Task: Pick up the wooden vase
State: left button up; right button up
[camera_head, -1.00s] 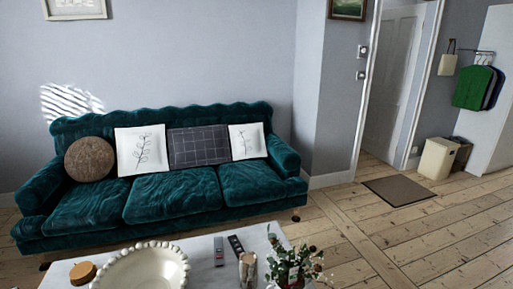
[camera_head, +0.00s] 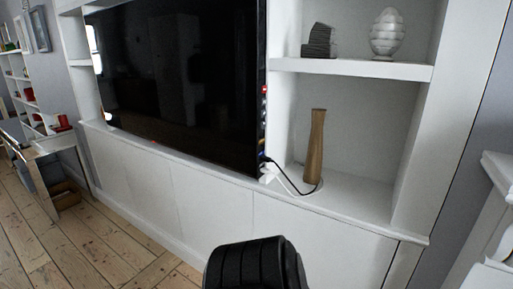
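The wooden vase (camera_head: 315,147) is tall, slim and light brown. It stands upright on the lower shelf of the white wall unit, just right of the television. Its whole height shows, and nothing is touching it except the shelf and possibly the cables by its base. Neither of my grippers shows in the head view.
The black television (camera_head: 185,80) fills the middle of the white unit. White and black cables (camera_head: 285,178) lie left of the vase base. The upper shelf (camera_head: 350,68) holds a white ribbed ornament (camera_head: 388,35) and a dark ornament (camera_head: 319,42). Bare floor (camera_head: 75,245) lies at the left.

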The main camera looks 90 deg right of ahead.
aim_at(312, 171)
jog(key=z, duration=5.3)
jog(key=k, duration=0.85)
jog(key=u, duration=0.8)
jog(key=i, duration=0.5)
jog(key=z, duration=0.05)
